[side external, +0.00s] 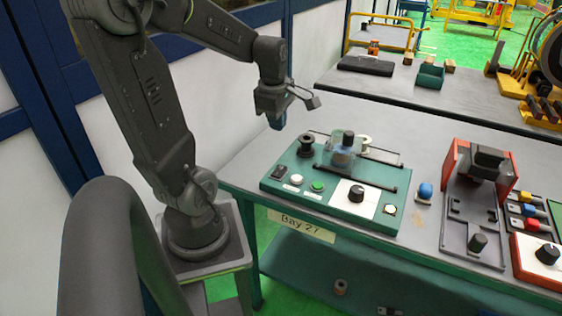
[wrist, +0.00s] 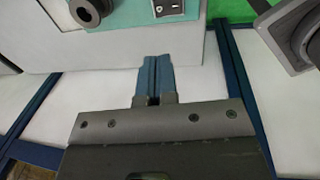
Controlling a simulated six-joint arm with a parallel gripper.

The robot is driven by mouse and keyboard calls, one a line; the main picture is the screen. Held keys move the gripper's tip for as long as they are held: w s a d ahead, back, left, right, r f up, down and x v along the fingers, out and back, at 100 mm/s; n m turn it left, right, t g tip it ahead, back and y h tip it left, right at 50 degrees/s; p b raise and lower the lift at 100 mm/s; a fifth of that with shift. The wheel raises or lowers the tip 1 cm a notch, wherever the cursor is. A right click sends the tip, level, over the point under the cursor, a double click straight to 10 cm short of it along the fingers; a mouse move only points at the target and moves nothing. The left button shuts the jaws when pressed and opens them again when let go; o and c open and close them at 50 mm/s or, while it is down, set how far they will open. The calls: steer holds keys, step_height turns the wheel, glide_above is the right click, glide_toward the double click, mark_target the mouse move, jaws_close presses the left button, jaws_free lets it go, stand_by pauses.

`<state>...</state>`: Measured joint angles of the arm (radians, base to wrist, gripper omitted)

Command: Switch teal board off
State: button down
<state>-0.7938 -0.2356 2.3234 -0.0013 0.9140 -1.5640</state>
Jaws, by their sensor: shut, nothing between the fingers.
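The teal board (side external: 325,203) lies on the grey table; a corner of it (wrist: 124,16) shows at the top of the wrist view. At its left end is a black rocker switch (side external: 279,171), also at the top edge of the wrist view (wrist: 168,8), partly cut off. Beside it are a white button (side external: 296,179), a lit-looking green button (side external: 318,186) and a black knob (side external: 356,193) on a white plate. My gripper (side external: 277,122) is above and behind the board's left end, apart from it. Its blue fingers (wrist: 155,60) are shut and empty.
A black spool (side external: 306,146) stands at the board's back left corner. A clear-covered winding unit (side external: 342,155) and dark rods stand on the board. A blue-capped piece (side external: 425,190) and an orange-and-grey fixture (side external: 471,210) are to the right. Free tabletop (side external: 262,150) lies left of the board.

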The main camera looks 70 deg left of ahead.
mark_target(279, 172)
steer(key=f, duration=0.4)
steer(key=w+f, duration=0.1)
steer(key=f, duration=0.4)
steer(key=a+f, duration=0.1)
steer(key=f, duration=0.3)
steer(key=shift+w+a+f, duration=0.1)
steer(key=shift+w+f, duration=0.05)
steer(key=shift+f, duration=0.1)
steer(key=shift+w+a+f+g+h, duration=0.1)
steer(key=shift+f+g+h, duration=0.1)
steer(key=shift+g+h, duration=0.2)
steer(key=shift+s+d+r, duration=0.15)
steer(key=shift+s+d, duration=0.45)
step_height(279, 172, up, 14)
steer(key=s+d, duration=0.1)
steer(key=shift+s+d, duration=0.2)
